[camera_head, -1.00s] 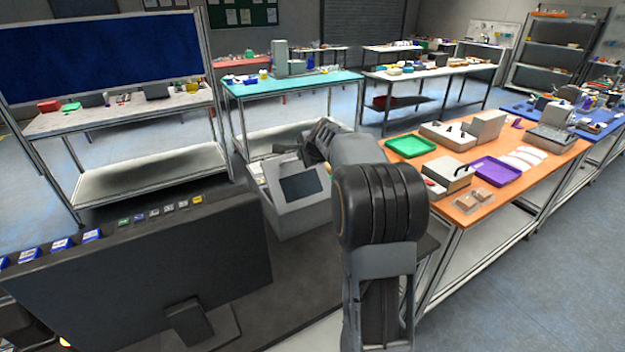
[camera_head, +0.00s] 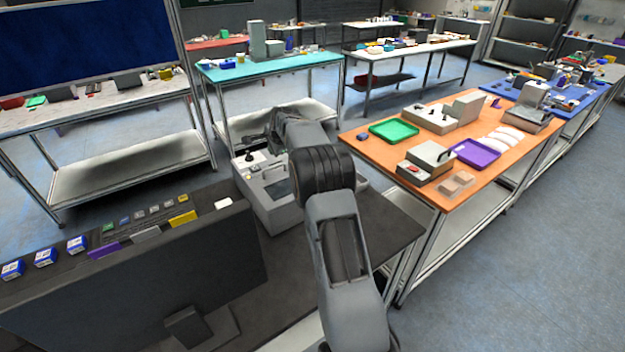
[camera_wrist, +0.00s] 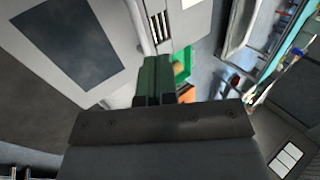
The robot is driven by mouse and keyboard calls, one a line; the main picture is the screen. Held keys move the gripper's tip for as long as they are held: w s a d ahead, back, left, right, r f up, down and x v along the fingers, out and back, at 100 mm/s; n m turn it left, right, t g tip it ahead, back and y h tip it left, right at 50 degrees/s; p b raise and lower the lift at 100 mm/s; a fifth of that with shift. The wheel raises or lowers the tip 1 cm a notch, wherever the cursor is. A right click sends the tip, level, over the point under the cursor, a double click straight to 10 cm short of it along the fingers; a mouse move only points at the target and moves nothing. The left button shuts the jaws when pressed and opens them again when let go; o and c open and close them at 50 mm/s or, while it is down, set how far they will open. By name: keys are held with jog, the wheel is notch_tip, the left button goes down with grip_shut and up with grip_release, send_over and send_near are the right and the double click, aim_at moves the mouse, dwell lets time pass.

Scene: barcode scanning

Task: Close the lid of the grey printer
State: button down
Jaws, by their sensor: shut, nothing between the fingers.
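The grey printer (camera_head: 284,216) stands on the dark table in the head view, partly hidden behind my arm. A handle bar and a dark window show on its top. In the wrist view its light grey lid (camera_wrist: 25,75) with the dark window fills the left side. My gripper (camera_wrist: 157,62) is shut and empty, its green fingers together just right of the lid's lower right corner. I cannot tell whether they touch the printer. My arm hides part of the lid in the head view, so I cannot tell whether it is fully down.
A black monitor (camera_head: 130,275) stands in front on the left, with several small coloured boxes behind it. An orange table (camera_head: 395,160) to the right carries a green tray (camera_head: 394,129), a purple tray (camera_head: 476,154) and grey devices. Floor shows free at the right.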

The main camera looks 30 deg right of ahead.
jog(key=w+f+g+p, duration=0.1)
jog(key=w+f+g, duration=0.2)
jog(key=shift+f, duration=0.2)
jog(key=shift+p+x, duration=0.35)
jog(key=shift+x, duration=0.65)
jog(key=shift+w, duration=0.3)
